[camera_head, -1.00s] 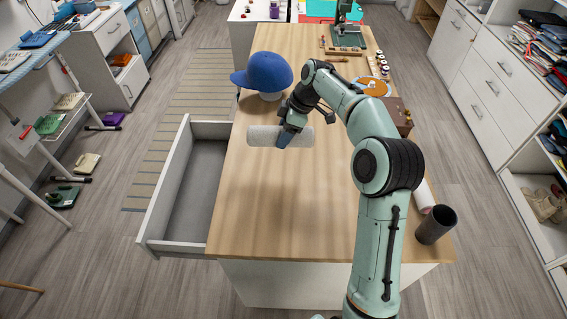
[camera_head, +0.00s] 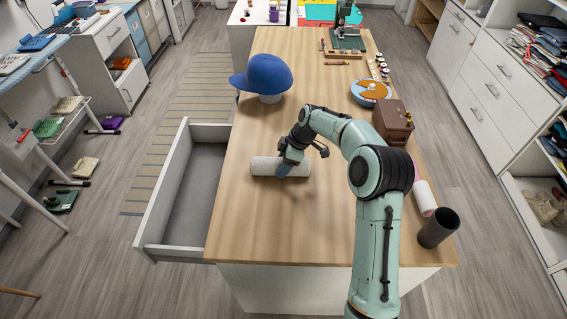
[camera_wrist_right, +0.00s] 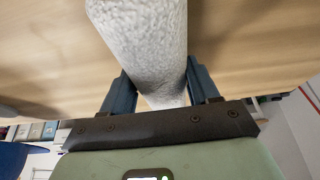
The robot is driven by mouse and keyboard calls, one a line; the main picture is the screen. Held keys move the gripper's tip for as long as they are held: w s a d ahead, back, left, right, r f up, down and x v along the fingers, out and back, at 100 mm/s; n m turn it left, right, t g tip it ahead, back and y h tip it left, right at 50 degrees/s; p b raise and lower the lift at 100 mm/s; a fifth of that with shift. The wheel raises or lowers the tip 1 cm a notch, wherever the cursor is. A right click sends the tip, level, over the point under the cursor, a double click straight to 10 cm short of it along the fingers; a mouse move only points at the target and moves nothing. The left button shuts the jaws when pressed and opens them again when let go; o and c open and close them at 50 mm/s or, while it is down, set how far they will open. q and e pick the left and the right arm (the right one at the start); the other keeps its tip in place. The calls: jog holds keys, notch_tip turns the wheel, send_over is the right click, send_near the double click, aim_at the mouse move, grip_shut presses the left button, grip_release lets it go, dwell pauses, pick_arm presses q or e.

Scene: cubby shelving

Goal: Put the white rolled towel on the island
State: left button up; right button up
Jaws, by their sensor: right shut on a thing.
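The white rolled towel (camera_head: 264,167) lies crosswise at the left-middle of the wooden island top (camera_head: 290,220), at or just above the surface; I cannot tell if it touches. My right gripper (camera_head: 287,168) is shut on the towel near its right part. In the right wrist view the towel (camera_wrist_right: 145,45) passes between the two blue fingers (camera_wrist_right: 158,92), with the wood surface close behind it. My left gripper is not in view.
A blue cap (camera_head: 264,75) on a stand is behind the towel. An open drawer (camera_head: 185,200) sticks out at the island's left. A brown box (camera_head: 393,121), a blue-rimmed plate (camera_head: 370,90) and a dark cylinder (camera_head: 437,227) line the right side. The island's front is clear.

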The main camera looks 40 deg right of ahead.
jog(key=o, duration=1.2)
jog(key=shift+c, duration=0.2)
jog(key=v, duration=1.2)
jog(key=shift+w+p, duration=0.1)
jog(key=shift+p, duration=0.2)
